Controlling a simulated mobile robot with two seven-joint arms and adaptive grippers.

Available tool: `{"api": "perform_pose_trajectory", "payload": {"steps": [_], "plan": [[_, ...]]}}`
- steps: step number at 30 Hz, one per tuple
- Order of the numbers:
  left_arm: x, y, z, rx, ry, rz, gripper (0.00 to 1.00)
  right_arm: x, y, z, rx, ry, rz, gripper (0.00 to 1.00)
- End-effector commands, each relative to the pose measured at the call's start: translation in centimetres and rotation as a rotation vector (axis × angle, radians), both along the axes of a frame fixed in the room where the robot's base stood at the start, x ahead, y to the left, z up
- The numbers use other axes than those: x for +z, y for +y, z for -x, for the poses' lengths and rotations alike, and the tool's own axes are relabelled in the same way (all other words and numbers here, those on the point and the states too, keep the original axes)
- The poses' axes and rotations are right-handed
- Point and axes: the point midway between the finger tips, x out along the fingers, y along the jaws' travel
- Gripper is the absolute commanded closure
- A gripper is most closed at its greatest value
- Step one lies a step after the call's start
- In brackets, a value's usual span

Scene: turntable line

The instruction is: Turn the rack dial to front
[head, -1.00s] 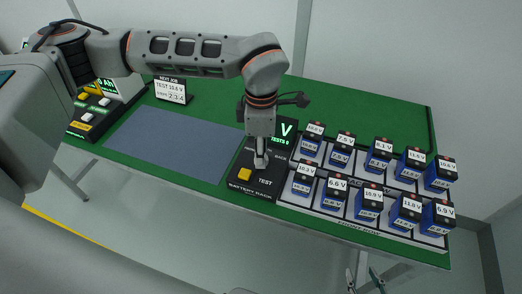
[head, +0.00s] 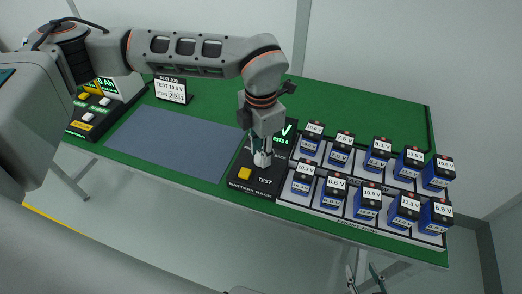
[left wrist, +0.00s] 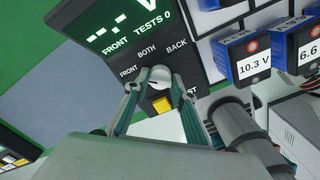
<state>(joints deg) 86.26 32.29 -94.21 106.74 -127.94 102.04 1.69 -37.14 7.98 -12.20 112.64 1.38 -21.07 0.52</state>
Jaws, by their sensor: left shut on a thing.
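The rack dial (left wrist: 158,74) is a round pale knob on the black rack panel (left wrist: 112,95), below the words FRONT, BOTH and BACK. My left gripper (left wrist: 160,80) is shut on the dial, one finger on each side of it. In the head view, the left gripper (head: 262,160) points down at the panel and mostly hides the dial. I cannot tell which word the dial points to. My right gripper (head: 365,279) is at the bottom edge of the head view, away from the table, its fingers apart and empty.
A yellow TEST button (left wrist: 162,105) sits just below the dial. Several blue batteries with voltage labels (head: 367,200) stand in two rows right of the panel. A grey mat (head: 172,140) lies clear to the left. A job sign (head: 172,90) stands behind it.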

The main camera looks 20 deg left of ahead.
Motion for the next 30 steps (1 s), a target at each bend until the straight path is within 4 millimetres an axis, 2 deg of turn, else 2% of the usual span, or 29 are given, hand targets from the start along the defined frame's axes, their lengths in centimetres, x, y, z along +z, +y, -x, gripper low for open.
{"api": "perform_pose_trajectory", "payload": {"steps": [12, 13, 14, 24, 30], "plan": [[0.2, 0.0, -0.1, 0.009, -0.004, 0.002, 0.97, -0.4, -0.1, 0.2, 0.0, 0.008, 0.002, 0.61], [0.2, 0.0, -0.1, 0.009, -0.004, 0.002, 0.7, -0.4, -0.1, 0.2, 0.0, 0.008, 0.002, 0.61], [0.2, 0.0, -0.1, 0.009, -0.004, 0.002, 0.68, -0.4, -0.1, 0.2, 0.0, 0.008, 0.002, 0.61], [0.2, 0.0, -0.1, 0.007, -0.002, 0.001, 0.68, -0.3, -0.2, 0.2, 0.0, 0.006, 0.005, 0.61], [2.5, 0.0, -0.1, 0.007, -0.006, 0.001, 0.68, -0.2, -0.1, 0.1, 0.001, 0.004, 0.003, 0.61]]}}
